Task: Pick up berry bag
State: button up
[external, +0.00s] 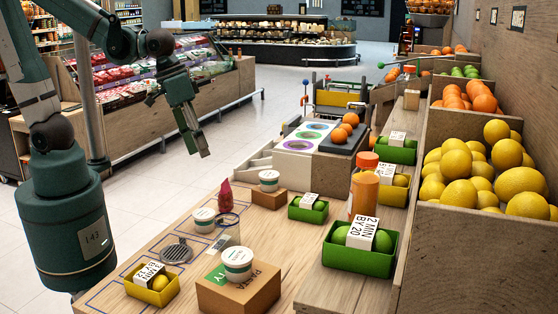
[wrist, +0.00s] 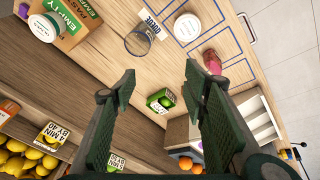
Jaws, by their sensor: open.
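A small pink-red bag, which looks like the berry bag (external: 225,197), stands upright near the far left edge of the wooden counter, beside a small brown box with a white tub. In the wrist view, the pink-red bag (wrist: 212,62) lies right of and above the right finger's tip, near blue marked lines. My gripper (external: 198,148) is open and empty, raised above and left of the bag in the external view. In the wrist view, my gripper (wrist: 161,74) has its fingers spread wide, with bare counter and a green basket showing between them.
White tubs (external: 204,219), a clear glass (external: 224,230) and a cardboard box (external: 238,292) share the counter. Green baskets (external: 308,210) and a yellow basket (external: 152,287) hold fruit. An orange bottle (external: 363,194) stands right. A lemon bin (external: 470,245) borders the right side.

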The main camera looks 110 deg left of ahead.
aim_at(224, 183)
jog(key=a+f+n+g+b, duration=0.1)
jog(key=a+f+n, duration=0.2)
jog(key=a+f, duration=0.2)
jog(key=s+a+f+n+g+b, duration=0.1)
jog(key=a+f+n, duration=0.2)
jog(key=a+f, duration=0.3)
jog(key=s+a+f+n+g+h+b, duration=0.1)
jog(key=a+f+n, duration=0.2)
jog(key=a+f, duration=0.2)
jog(key=shift+s+a+f+n, duration=0.15)
jog(key=shift+f+n, duration=0.15)
jog(key=shift+f, duration=0.2)
jog(key=shift+f+b, duration=0.4)
jog(key=shift+f, duration=0.9)
jog(key=shift+a+f+b, duration=0.15)
jog(key=shift+f+b, duration=0.2)
jog(key=shift+f, duration=2.25)
